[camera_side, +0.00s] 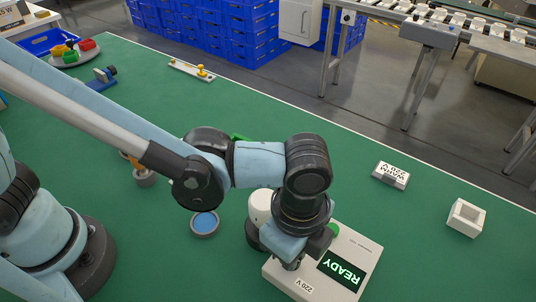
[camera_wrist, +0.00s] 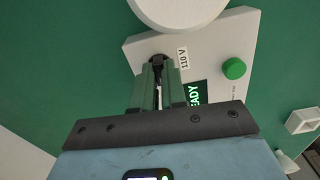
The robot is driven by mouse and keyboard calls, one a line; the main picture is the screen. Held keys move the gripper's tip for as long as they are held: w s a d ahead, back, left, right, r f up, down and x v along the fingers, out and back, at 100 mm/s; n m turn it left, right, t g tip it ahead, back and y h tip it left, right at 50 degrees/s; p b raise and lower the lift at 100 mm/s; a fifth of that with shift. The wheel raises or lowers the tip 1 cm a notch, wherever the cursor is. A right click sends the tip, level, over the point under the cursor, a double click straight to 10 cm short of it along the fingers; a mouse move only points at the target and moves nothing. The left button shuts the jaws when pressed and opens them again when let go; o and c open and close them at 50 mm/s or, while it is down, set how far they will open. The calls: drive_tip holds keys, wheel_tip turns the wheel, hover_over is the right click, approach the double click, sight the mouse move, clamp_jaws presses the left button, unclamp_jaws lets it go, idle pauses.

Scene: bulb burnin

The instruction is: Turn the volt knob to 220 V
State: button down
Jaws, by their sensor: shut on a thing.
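The white tester box (camera_side: 350,245) stands at the front of the green bench, its display (camera_side: 341,272) reading READY. A 220 V label (camera_side: 307,287) shows on its front in the side view. A 110 V label (camera_wrist: 183,58) shows beside the knob in the wrist view. My gripper (camera_wrist: 158,84) points down at the box and is shut on the dark volt knob (camera_wrist: 157,61), which shows just past the fingertips. In the side view, my gripper (camera_side: 292,264) hides the knob. I cannot tell which way the knob points.
A green button (camera_wrist: 234,68) sits on the box near the display. A white round part (camera_side: 261,203) stands close behind my gripper. A WARM 220 V block (camera_side: 390,175) and a white square holder (camera_side: 465,217) lie to the right. A blue-centred dish (camera_side: 205,223) is left.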

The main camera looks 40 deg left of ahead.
drive_tip(key=m, duration=0.4)
drive_tip(key=shift+m, duration=0.4)
idle(0.4)
drive_tip(key=c, duration=1.2)
unclamp_jaws()
drive_tip(key=shift+r, duration=0.15)
wheel_tip(320, 180, up, 12)
drive_tip(key=shift+f, duration=0.1)
drive_tip(key=w+a+n, duration=0.1)
drive_tip(key=a, duration=0.1)
drive_tip(key=w+a+n, duration=0.1)
drive_tip(key=a+n, duration=0.1)
drive_tip(key=w+a+n+t+h, duration=0.1)
drive_tip(key=w+a, duration=0.1)
drive_tip(key=a, duration=0.1)
drive_tip(key=shift+r+n, duration=0.3)
drive_tip(key=a+f+n+t, duration=0.1)
drive_tip(key=a+n+t, duration=0.1)
drive_tip(key=a+n, duration=0.4)
drive_tip(key=w+a+f+n+t, duration=0.1)
drive_tip(key=a+n+t, duration=0.1)
drive_tip(key=a+n, duration=0.4)
drive_tip(key=a+f+n+t+y, duration=0.1)
drive_tip(key=a+n+t, duration=0.1)
drive_tip(key=a+n, duration=0.5)
drive_tip(key=shift+w+a, duration=0.2)
drive_tip(key=shift+a, duration=2.45)
